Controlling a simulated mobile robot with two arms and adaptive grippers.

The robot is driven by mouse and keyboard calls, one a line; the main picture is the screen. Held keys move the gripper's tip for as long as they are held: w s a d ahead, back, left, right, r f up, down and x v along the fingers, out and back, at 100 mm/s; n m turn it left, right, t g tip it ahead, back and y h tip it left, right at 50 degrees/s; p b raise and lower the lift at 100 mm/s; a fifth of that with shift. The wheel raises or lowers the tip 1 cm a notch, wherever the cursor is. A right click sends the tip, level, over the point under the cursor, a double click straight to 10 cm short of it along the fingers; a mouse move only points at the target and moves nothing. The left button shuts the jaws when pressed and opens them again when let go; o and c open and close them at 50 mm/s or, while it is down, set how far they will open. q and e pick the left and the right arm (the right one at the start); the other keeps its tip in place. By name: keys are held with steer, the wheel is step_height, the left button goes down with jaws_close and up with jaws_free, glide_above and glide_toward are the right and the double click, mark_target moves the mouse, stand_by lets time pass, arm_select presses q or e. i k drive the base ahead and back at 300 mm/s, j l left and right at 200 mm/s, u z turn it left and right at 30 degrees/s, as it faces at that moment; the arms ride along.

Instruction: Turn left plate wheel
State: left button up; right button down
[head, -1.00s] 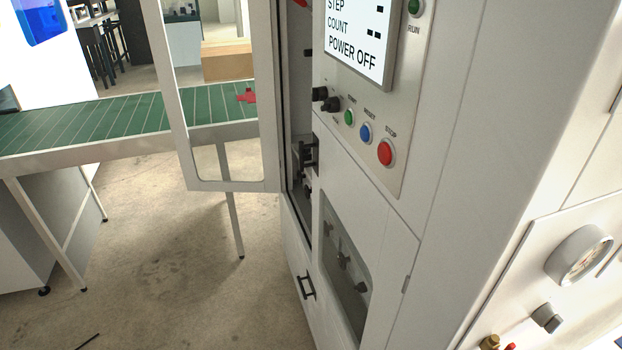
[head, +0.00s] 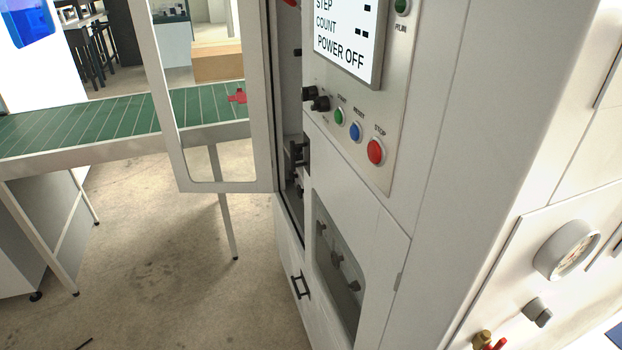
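The box former machine (head: 460,150) fills the right half of the head view. A lower window (head: 338,262) in its front shows several small dark knobs or wheels (head: 337,258) behind it. I cannot tell which of them, if any, is the left plate wheel. Dark fittings (head: 297,155) also show inside the narrow gap behind the open door. Neither of my grippers is in view.
The glazed door (head: 226,187) stands open to the left. The panel has a screen (head: 346,38) reading POWER OFF and a red stop button (head: 376,151). A green conveyor (head: 100,118) stands behind. A gauge (head: 567,250) is at right.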

mark_target(293, 176)
steer(key=i+j+z, duration=0.15)
steer(key=z, duration=0.3)
steer(key=i+j+z, duration=0.1)
steer(key=j+z, duration=0.15)
steer(key=z, duration=0.25)
steer(key=j+z, duration=0.25)
steer(key=z, duration=0.2)
steer(key=j+z, duration=0.3)
steer(key=z, duration=0.2)
steer(key=i, duration=0.05)
